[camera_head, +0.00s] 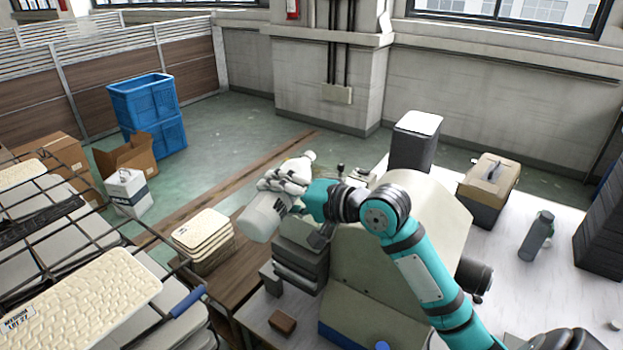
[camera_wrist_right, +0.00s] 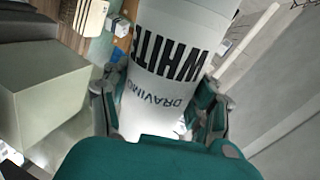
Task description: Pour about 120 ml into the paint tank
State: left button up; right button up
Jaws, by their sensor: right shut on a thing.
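My right gripper (camera_head: 290,188) is shut on a white bottle (camera_head: 262,218). The bottle is tilted, with its broad end towards the lower left in the head view. In the right wrist view, the bottle (camera_wrist_right: 155,105) carries dark WHITE lettering, and the fingers of my right gripper (camera_wrist_right: 160,108) close on both its sides. Its mouth and any flow are not clear. The bottle is beside and above a beige machine (camera_head: 350,305). I cannot tell which part is the paint tank. My left gripper is not in view.
A dark block with a white top (camera_head: 413,150) stands behind the machine. A grey bottle (camera_head: 537,236) and a cardboard-topped box (camera_head: 487,190) are on the white table (camera_head: 500,310) at right. Stacked cream panels (camera_head: 203,235) and a wire rack (camera_head: 60,235) are at left.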

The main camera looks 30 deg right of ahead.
jog(key=shift+r+m, duration=0.7)
jog(key=shift+r, duration=0.15)
jog(key=shift+r+y, duration=0.25)
jog(key=shift+y, duration=0.05)
jog(key=shift+s+a+r+m+g, duration=0.1)
jog(key=shift+s+a+m+g, duration=0.2)
jog(key=shift+a+m, duration=0.1)
dwell(0.4)
dwell(1.2)
